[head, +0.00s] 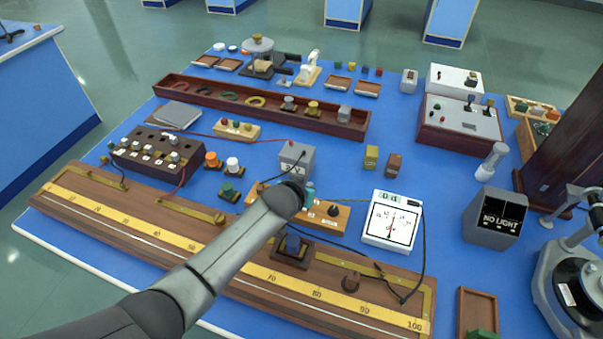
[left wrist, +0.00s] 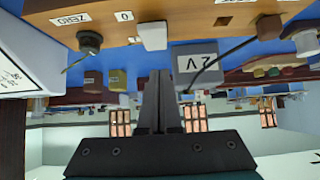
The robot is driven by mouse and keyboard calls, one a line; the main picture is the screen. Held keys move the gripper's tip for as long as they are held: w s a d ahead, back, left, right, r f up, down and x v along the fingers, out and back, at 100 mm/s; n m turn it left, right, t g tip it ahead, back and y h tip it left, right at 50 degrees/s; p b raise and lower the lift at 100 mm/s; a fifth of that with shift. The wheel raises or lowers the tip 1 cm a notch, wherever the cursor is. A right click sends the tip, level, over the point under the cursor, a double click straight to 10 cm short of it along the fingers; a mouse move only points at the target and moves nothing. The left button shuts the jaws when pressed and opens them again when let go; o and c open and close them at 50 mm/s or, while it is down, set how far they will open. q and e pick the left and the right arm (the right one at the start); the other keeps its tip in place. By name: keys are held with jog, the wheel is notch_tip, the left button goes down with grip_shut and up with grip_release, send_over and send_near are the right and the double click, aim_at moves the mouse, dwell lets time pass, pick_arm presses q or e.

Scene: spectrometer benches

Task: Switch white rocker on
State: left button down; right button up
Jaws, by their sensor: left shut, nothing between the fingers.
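The white rocker (left wrist: 153,36) stands out from the wooden box (left wrist: 200,22) beside a "0" label in the left wrist view, where the scene appears upside down. In the head view the box shows as an orange-brown block (head: 333,219), and my left arm hides the rocker. My left gripper (left wrist: 160,77) is shut and empty. Its fingertips appear just below the rocker in the wrist picture, with a small gap; contact is not seen. In the head view my left gripper (head: 306,194) is mostly hidden at the arm's end, over the box. My right gripper is not in view.
A black knob (left wrist: 90,41) labelled ZERO is beside the rocker. A grey 2 V cell (head: 297,158) stands behind the box, and a white meter (head: 392,220) to its right. Dark leads run nearby. A long wooden scale board (head: 215,255) lies in front.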

pick_arm(q)
notch_tip(320, 180, up, 3)
jog(key=shift+r+p, duration=0.15)
jog(key=shift+p, duration=1)
jog(key=w+r+p+v, duration=0.1)
jog(key=p+v, duration=0.1)
jog(key=v, duration=0.7)
jog(key=shift+d, duration=0.15)
